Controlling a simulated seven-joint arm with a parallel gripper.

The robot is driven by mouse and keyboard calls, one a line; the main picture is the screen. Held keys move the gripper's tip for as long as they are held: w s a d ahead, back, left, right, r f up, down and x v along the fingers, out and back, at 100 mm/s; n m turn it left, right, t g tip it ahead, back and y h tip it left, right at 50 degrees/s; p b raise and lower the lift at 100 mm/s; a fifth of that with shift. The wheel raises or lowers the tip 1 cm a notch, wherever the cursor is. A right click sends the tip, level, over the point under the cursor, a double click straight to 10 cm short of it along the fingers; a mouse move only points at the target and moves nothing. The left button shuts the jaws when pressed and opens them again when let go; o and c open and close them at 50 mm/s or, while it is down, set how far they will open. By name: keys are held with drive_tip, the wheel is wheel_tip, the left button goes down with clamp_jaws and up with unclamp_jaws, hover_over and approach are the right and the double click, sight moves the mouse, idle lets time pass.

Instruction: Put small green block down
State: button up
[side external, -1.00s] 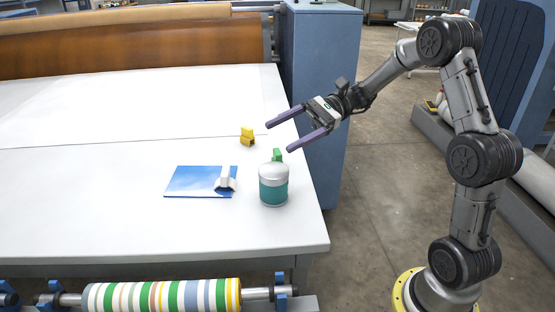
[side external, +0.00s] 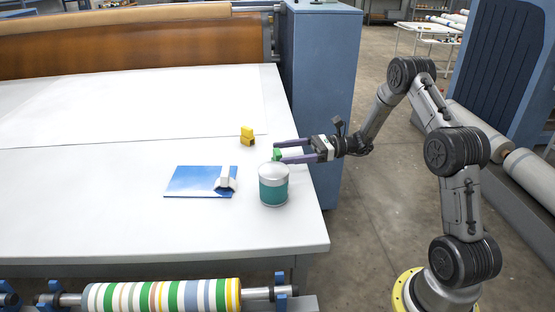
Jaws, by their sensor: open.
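The small green block (side external: 277,154) stands on the white table just behind the teal canister, which hides its lower part. My gripper (side external: 276,151) is open, its two purple fingers pointing left at the block. The near finger's tip is at the block in the picture, and the far finger lies beyond it. I cannot tell whether either finger touches the block.
The teal canister with a silver lid (side external: 273,185) stands close in front of the fingers. A yellow block (side external: 247,135) is to the left. A blue sheet (side external: 190,181) lies with a white-grey object (side external: 226,178) at its right edge. The white table (side external: 90,215) is clear at left.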

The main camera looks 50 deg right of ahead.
sight(274, 154)
drive_tip(key=shift+x, duration=2.9)
drive_tip(key=shift+s, duration=0.1)
clamp_jaws()
drive_tip(key=shift+r, duration=0.1)
